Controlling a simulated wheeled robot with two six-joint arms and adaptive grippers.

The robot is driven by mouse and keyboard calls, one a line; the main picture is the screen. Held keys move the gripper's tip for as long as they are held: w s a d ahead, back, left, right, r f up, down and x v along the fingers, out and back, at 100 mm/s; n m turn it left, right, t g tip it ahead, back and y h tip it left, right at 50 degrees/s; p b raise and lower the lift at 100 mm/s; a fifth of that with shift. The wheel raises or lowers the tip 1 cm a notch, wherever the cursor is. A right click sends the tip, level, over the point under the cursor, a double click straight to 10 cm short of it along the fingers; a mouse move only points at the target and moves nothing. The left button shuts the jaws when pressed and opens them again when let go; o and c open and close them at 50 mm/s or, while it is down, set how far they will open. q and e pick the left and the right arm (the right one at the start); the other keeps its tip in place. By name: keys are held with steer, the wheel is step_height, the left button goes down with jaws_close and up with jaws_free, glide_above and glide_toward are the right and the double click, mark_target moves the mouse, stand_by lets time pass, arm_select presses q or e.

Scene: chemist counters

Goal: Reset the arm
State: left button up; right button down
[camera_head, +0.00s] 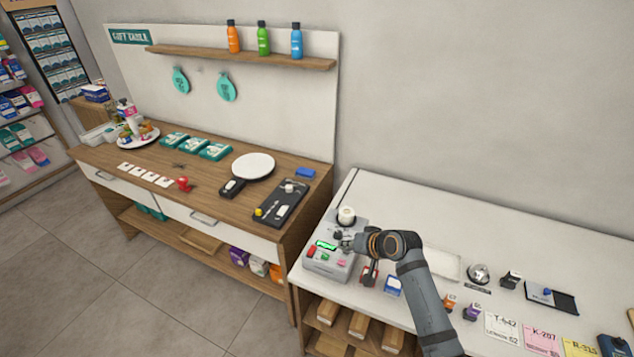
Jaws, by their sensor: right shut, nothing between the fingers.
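My right arm (425,290) comes in from the bottom right and reaches over the white counter (400,205). My right gripper (350,241) is shut and empty. In the picture it overlaps the upper part of a grey device (322,265) with a green display and coloured buttons. Whether it touches the device cannot be told. A white round item (346,214) sits at the back of the device, just above the gripper in the picture. My left gripper is not in view.
A service bell (479,272), a white tray (442,262), a black tray (552,296) and several cards are on the white counter to the right. A wooden gift table (225,168) with boxes and a round white plate (253,166) stands left. The floor (90,270) in front is clear.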

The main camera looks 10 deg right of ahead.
steer(key=s+d+n+g+h, duration=0.2)
steer(key=s+d+h, duration=0.1)
steer(key=s, duration=1)
steer(key=s+d+n+g+h, duration=0.2)
steer(key=s+d+h, duration=0.15)
steer(key=s, duration=0.95)
steer(key=s+d+f+g+b, duration=0.1)
steer(key=s+d+f+b, duration=0.15)
steer(key=f, duration=1.45)
steer(key=s+d+f+g+b, duration=0.1)
steer(key=f+b, duration=0.2)
steer(key=f, duration=1.4)
steer(key=s+f+m+b, duration=0.1)
steer(key=s+f+b, duration=0.2)
steer(key=s+f, duration=1.4)
steer(key=shift+s+d+f+g+y, duration=0.25)
steer(key=shift+s+f+g+y, duration=0.15)
steer(key=shift+f, duration=0.2)
